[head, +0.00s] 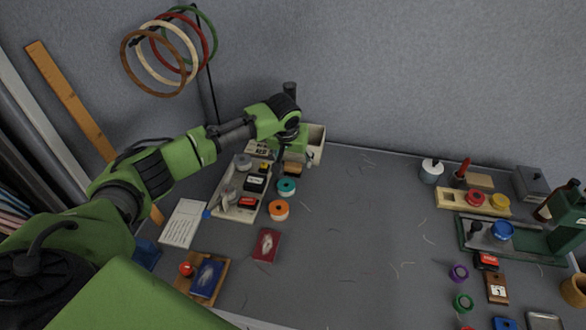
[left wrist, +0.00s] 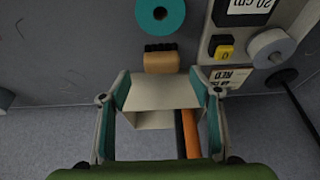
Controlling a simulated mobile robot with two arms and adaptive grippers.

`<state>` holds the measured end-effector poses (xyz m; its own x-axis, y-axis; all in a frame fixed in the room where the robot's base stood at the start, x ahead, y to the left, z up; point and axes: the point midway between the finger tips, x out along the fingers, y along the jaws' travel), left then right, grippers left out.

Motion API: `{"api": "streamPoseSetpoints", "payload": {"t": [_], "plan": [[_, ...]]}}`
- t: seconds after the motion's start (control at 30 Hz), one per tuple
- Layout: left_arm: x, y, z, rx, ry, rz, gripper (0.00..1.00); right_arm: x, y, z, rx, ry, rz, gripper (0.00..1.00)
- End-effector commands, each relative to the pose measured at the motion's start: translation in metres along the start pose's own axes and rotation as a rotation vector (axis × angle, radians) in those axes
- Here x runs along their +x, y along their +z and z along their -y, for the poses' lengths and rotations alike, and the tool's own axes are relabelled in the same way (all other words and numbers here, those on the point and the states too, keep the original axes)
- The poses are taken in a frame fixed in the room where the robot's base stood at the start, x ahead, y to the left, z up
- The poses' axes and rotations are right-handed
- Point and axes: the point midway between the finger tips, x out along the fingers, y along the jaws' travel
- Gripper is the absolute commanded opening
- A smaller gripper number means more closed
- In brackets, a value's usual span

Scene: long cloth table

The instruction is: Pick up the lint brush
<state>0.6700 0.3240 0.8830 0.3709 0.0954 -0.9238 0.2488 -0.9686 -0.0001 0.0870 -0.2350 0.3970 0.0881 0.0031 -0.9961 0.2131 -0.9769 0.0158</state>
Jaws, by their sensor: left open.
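A small tan wooden block with dark bristles, which looks like the lint brush (left wrist: 160,62), lies just beyond my left gripper's fingertips in the left wrist view. In the head view the brush (head: 292,169) shows as a small brown shape beneath the gripper, between the tray and the beige box. My left gripper (left wrist: 160,92) is open, with its two fingers spread and nothing held. In the head view the left gripper (head: 291,141) is above the table's back edge, partly hiding that area. My right gripper is not in view.
A beige box (head: 317,144) stands behind the brush; a teal tape roll (head: 287,187) lies in front. A light tray (head: 223,201) of small items is to the left. The middle of the table is mostly clear. Several items crowd the right side.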

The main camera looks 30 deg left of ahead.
Motion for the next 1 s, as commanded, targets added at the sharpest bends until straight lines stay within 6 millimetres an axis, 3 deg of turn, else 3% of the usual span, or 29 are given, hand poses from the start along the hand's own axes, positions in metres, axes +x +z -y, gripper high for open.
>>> {"api": "streamPoseSetpoints", "payload": {"t": [0.3,0.63,0.67,0.8,1.0], "plan": [[0.040,0.002,0.003,-0.001,0.001,0.002,0.58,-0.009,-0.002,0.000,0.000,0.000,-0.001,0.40],[0.047,0.002,0.003,0.001,0.000,0.000,0.58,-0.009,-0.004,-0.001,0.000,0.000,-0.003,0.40],[0.047,0.002,0.003,0.000,0.000,0.000,0.55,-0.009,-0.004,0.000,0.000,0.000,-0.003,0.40],[0.047,0.002,0.003,0.000,0.000,0.000,0.19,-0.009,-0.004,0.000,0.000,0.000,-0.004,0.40],[0.046,0.002,0.003,0.000,0.000,0.000,0.12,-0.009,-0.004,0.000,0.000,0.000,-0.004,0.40]]}}
